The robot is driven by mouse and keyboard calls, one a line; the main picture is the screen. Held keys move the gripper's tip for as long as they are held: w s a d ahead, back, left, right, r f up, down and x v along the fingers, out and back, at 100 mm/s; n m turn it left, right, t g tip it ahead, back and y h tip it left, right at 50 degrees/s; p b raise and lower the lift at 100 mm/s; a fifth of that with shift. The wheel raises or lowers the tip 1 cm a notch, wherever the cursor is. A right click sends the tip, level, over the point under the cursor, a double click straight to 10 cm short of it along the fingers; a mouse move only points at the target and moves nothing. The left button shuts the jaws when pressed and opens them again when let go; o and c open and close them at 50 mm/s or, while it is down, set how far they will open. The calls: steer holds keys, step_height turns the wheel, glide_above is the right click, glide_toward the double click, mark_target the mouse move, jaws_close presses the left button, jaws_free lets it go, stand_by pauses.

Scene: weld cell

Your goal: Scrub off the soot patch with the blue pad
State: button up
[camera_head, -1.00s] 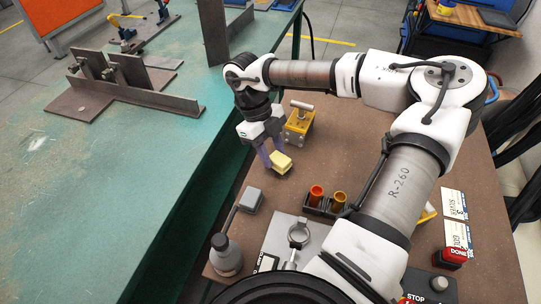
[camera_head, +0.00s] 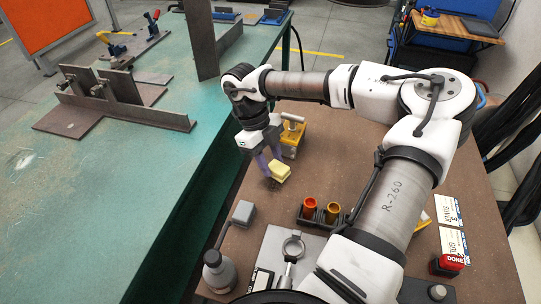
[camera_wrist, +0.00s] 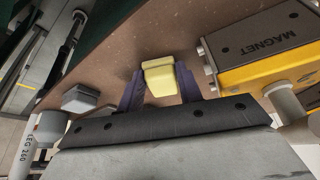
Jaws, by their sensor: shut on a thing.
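My gripper (camera_head: 268,166) is shut on a pale yellow block (camera_head: 279,172) over the brown table. The block also shows between the purple fingers in the wrist view (camera_wrist: 160,80). It is tilted, and I cannot tell whether it touches the table. A small dark spot (camera_head: 272,184) shows just below the block in the head view; I cannot tell whether it is soot or shadow. I see no clearly blue pad. A grey block (camera_head: 243,212) lies nearer on the table, towards its left edge.
A yellow magnet block (camera_head: 292,138) stands close behind my gripper. A dark holder with orange cups (camera_head: 320,210) is to the near right. A grey bottle (camera_head: 218,270) stands at the near left. The green bench (camera_head: 120,190) lies left across a gap.

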mark_target(270, 189)
steer(key=shift+s+a, duration=0.25)
steer(key=shift+s, duration=1.05)
steer(key=shift+s+a, duration=0.25)
steer(key=shift+s, duration=1)
steer(key=shift+s+a+f+b, duration=0.1)
steer(key=shift+s+b, duration=0.15)
steer(key=shift+s, duration=0.3)
steer(key=shift+s+a+r+b, duration=0.1)
steer(key=shift+s+a+b, duration=0.1)
steer(key=shift+s, duration=0.4)
steer(key=shift+s+a+f+b, duration=0.1)
steer(key=shift+s+b, duration=0.15)
steer(key=shift+s, duration=0.3)
steer(key=shift+w+d+b, duration=0.2)
steer(key=shift+w+b, duration=0.05)
steer(key=shift+w, duration=0.65)
steer(key=shift+w+d+b, duration=0.2)
steer(key=shift+w, duration=0.65)
steer(key=shift+w+d+b, duration=0.15)
steer(key=shift+w+b, duration=0.05)
steer(key=shift+w, duration=0.55)
steer(key=shift+w+d+b, duration=0.15)
steer(key=shift+w, duration=0.55)
steer(key=shift+w+d, duration=0.2)
steer(key=shift+w, duration=0.7)
steer(key=shift+w+d, duration=0.15)
steer(key=shift+w, duration=0.75)
steer(key=shift+r+p, duration=2.05)
steer(key=shift+r, duration=1.1)
